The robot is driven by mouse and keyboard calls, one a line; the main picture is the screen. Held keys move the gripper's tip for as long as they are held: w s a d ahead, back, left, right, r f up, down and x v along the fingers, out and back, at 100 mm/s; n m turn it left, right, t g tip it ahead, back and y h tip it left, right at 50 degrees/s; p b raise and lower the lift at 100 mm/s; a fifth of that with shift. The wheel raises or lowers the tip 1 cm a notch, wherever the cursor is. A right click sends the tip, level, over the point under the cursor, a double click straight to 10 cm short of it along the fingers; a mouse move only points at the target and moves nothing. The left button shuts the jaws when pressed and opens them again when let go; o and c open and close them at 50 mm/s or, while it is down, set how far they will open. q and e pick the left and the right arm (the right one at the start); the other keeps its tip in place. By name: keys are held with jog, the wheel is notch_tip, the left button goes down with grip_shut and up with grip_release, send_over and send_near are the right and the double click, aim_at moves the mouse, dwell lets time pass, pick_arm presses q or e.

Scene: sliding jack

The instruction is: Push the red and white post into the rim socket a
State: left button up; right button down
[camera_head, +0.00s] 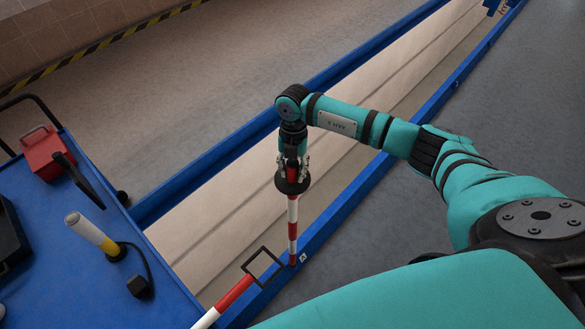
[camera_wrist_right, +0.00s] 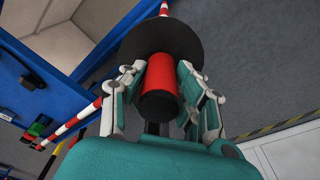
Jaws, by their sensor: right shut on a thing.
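The red and white post (camera_head: 293,228) hangs upright below my right gripper (camera_head: 292,172). It has a black disc (camera_head: 292,186) near its top. Its lower end is at the blue rim (camera_head: 326,226), beside a small white "A" label (camera_head: 303,258). The socket itself is hidden, and I cannot tell whether the tip is in it. In the right wrist view, my right gripper (camera_wrist_right: 160,98) is shut around the post's red grip (camera_wrist_right: 160,78), just behind the black disc (camera_wrist_right: 161,43). My left gripper is not in view.
A red and white pole (camera_head: 234,292) with a black square frame (camera_head: 264,264) lies close left of the post. A blue cart (camera_head: 70,260) at left carries a red box (camera_head: 46,152) and a white and yellow cylinder (camera_head: 92,234). The long blue-rimmed pit (camera_head: 240,190) lies beyond.

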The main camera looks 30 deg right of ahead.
jog(key=shift+f, duration=0.15)
jog(key=c, duration=0.9)
grip_release()
jog(key=shift+f, duration=0.1)
jog(key=r, duration=0.8)
jog(key=w+r, duration=0.1)
jog(key=r, duration=0.3)
jog(key=shift+w+d, duration=0.1)
jog(key=shift+d, duration=0.3)
